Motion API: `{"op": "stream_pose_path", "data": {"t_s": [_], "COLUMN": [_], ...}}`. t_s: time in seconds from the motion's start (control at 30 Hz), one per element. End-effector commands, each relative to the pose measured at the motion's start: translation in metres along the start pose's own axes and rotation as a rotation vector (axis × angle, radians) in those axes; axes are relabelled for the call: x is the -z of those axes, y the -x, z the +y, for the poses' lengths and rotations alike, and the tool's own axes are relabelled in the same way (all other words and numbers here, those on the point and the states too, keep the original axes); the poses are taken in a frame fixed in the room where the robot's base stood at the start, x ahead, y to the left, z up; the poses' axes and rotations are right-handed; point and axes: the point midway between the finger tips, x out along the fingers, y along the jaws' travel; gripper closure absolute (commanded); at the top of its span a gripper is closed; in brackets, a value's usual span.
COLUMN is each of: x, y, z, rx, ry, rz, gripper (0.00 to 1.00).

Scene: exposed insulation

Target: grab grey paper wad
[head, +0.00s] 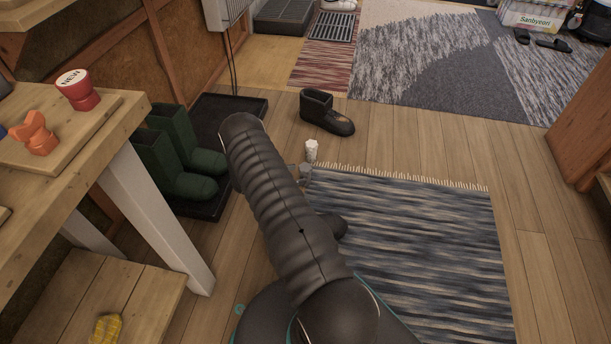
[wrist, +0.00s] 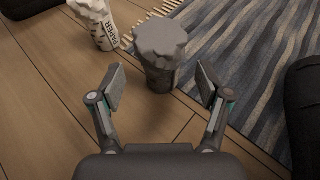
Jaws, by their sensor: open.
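The grey paper wad (wrist: 160,52) stands upright on the wood floor in the wrist view, with a crumpled, wider top and a darker, narrower lower part. It lies just beyond and between the fingertips of my gripper (wrist: 160,84), which is open and empty. No contact shows. In the head view the wad (head: 304,173) is a small grey shape beside my arm, partly hidden by it. My gripper is hidden behind my arm there.
A white crumpled paper piece (wrist: 98,22) marked PAPER stands left of the wad, also in the head view (head: 311,149). A striped blue-grey rug (head: 420,250) lies to the right. A black boot (head: 326,113) stands beyond; green boots (head: 175,160) stand left, near a wooden table (head: 100,125).

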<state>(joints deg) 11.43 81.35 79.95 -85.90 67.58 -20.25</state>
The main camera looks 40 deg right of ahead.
Motion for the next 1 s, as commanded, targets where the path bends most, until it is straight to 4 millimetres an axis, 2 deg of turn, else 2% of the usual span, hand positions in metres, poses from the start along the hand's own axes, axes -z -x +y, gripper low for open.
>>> {"op": "stream_pose_path", "data": {"t_s": [0.3,0.53,0.57,0.7,0.77,1.0], "x": [-0.003,-0.003,-0.003,-0.004,-0.004,-0.004], "y": [-0.042,-0.044,-0.044,-0.044,-0.044,-0.044], "z": [-0.001,-0.001,-0.001,-0.001,-0.001,-0.001], "rx": [0.002,-0.001,0.0,0.0,0.0,0.0], "ry": [0.0,0.0,0.0,0.0,0.0,0.0], "rz": [0.001,0.0,0.0,0.0,0.0,0.0], "gripper": [0.23,0.23,0.26,0.61,0.73,0.74]}}
